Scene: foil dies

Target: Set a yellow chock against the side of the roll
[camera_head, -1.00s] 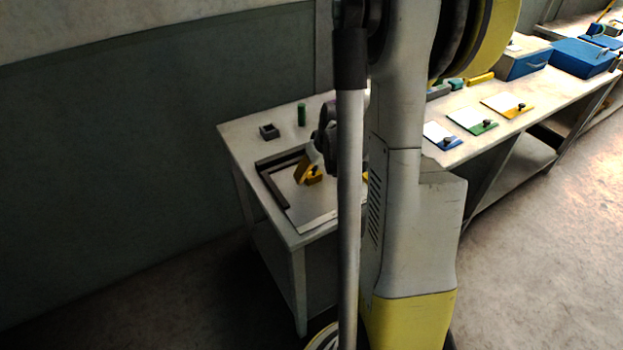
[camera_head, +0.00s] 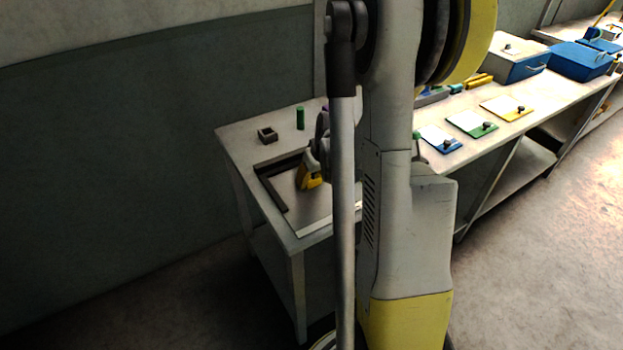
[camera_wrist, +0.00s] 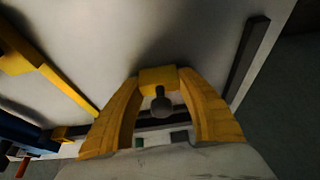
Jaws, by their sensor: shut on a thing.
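My gripper (camera_wrist: 162,108) has yellow fingers closed about a small yellow chock (camera_wrist: 157,77) with a dark knob. In the head view my gripper (camera_head: 311,176) is low over the grey plate (camera_head: 306,214) on the near table, partly behind my arm. I cannot tell whether the chock touches the plate. No roll can be made out for certain; my arm hides part of the table. A blue rounded thing (camera_wrist: 20,132) and a yellow piece (camera_wrist: 45,70) are at the left of the wrist view, apart from the chock.
A dark L-shaped edge (camera_head: 268,184) borders the plate. A dark square holder (camera_head: 267,135) and a green cylinder (camera_head: 300,118) stand at the back of the table. A long bench at right carries coloured plates (camera_head: 472,124) and a blue box (camera_head: 581,60).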

